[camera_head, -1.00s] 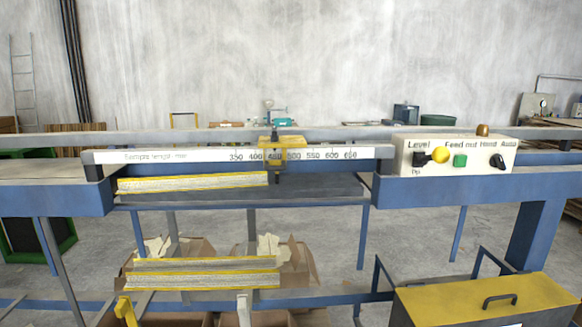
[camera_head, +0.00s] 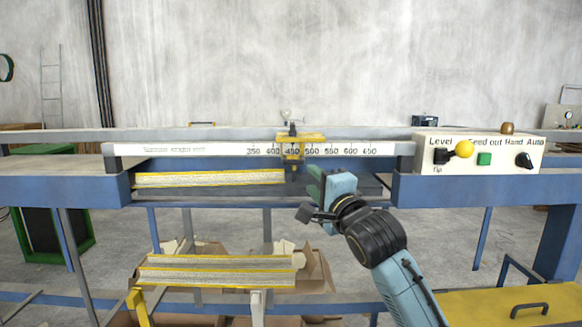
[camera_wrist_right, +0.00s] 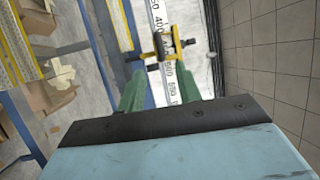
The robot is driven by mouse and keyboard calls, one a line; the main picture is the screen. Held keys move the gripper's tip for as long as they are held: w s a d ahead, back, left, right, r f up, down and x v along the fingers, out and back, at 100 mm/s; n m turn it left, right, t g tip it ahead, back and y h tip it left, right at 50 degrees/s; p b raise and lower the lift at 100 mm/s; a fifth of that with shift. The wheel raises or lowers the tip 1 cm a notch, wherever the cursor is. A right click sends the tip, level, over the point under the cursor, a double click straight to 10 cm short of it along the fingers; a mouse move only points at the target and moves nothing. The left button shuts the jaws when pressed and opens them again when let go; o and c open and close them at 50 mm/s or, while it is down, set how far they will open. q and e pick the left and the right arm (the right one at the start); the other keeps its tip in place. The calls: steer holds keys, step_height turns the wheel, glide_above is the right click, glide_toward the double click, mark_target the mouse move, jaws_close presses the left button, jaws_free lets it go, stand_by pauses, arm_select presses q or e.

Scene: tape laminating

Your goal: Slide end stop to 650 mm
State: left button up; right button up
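The yellow end stop (camera_head: 301,138) sits on the white ruler rail (camera_head: 215,150), at about the 450 mark. Its dark knob stands on top. The 650 mark is farther right on the same scale. My right gripper (camera_head: 322,180) is just below and to the right of the end stop, apart from it. In the right wrist view my gripper (camera_wrist_right: 160,85) has its green fingers spread with nothing between them. The end stop (camera_wrist_right: 165,45) lies ahead of the fingertips there. My left gripper is not in view.
A control box (camera_head: 478,152) with a yellow knob and green button stands at the rail's right end. Yellow-edged strips (camera_head: 210,180) lie below the rail at left, with more on the lower rack (camera_head: 215,272). The rail right of the end stop looks clear.

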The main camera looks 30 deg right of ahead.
mark_target(295, 162)
steer(key=x, duration=1.1)
steer(key=shift+w+d+r+p, duration=0.1)
steer(key=shift+w+p, duration=0.25)
steer(key=shift+w+d, duration=0.1)
steer(key=shift+w, duration=0.6)
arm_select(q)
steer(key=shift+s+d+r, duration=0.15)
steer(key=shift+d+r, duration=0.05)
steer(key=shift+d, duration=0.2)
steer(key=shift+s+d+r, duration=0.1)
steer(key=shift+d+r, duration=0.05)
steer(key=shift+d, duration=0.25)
arm_select(e)
steer(key=c, duration=0.6)
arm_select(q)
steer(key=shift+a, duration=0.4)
arm_select(e)
steer(key=shift+r, duration=0.2)
jaws_close()
